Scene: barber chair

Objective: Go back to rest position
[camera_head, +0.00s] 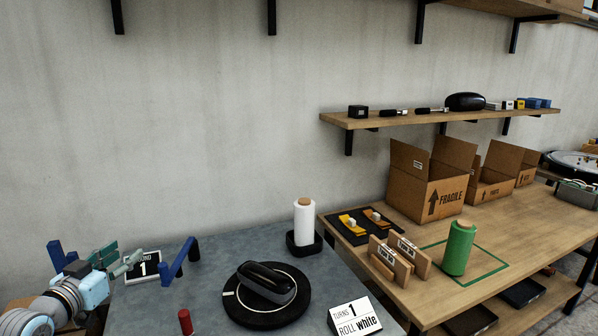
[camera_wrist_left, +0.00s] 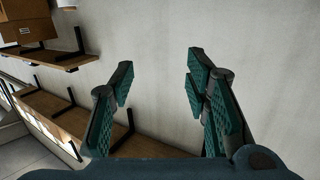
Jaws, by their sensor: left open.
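My left gripper (camera_head: 122,262) is at the lower left of the head view, above the left end of the grey table (camera_head: 215,262). In the left wrist view its two green-padded fingers (camera_wrist_left: 158,85) stand wide apart with nothing between them; the wall shows behind. A black turntable (camera_head: 236,306) on the grey table carries a glossy black rounded object (camera_head: 268,280). A white roll (camera_head: 304,222) stands upright in a black holder. A green roll (camera_head: 458,248) stands upright on the wooden table. My right gripper is not in view.
A sign reading "TURNS 1 ROLL white" (camera_head: 356,318) stands at the front. A blue bracket (camera_head: 178,262) and a small sign (camera_head: 143,268) are close to my left gripper. A red cylinder (camera_head: 185,321) is at the front. Cardboard boxes (camera_head: 430,185) stand on the wooden table (camera_head: 400,298) beneath a wall shelf (camera_head: 380,121).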

